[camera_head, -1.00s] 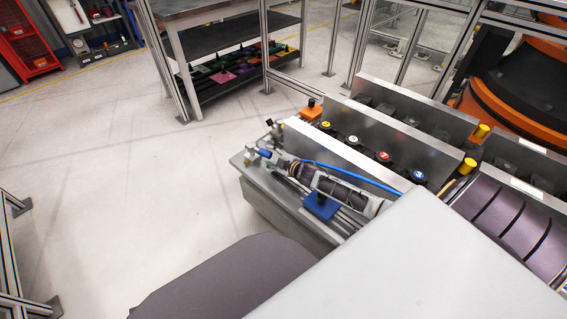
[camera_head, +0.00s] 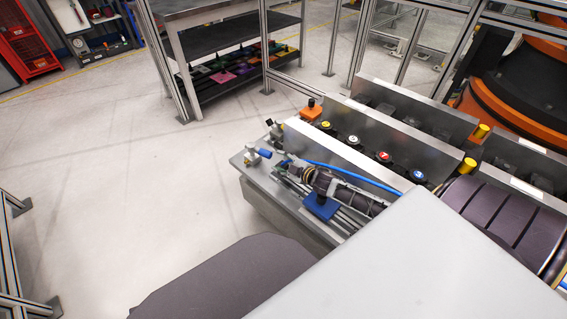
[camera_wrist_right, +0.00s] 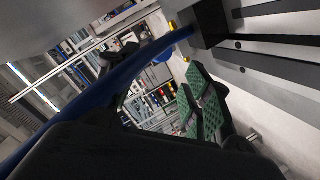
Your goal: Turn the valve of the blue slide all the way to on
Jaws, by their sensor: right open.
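The blue slide (camera_head: 321,207) sits on the front rail of the drive unit. A small blue valve handle (camera_head: 264,153) stands at the left end of that rail, beside a metal fitting (camera_head: 251,159). The handle is too small to tell its exact setting. My right gripper (camera_head: 285,166) is just right of the blue handle, apart from it and above the rails. It is open with nothing seen between its fingers. A finger with green pads (camera_wrist_right: 205,105) shows in the right wrist view. My left gripper is out of view.
A blue hose (camera_head: 352,176) runs behind my right gripper and crosses the right wrist view. Metal plates (camera_head: 340,155) with coloured round buttons (camera_head: 383,157) stand behind the rail. An orange block (camera_head: 312,112) is at the back left. The floor left of the unit is clear.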

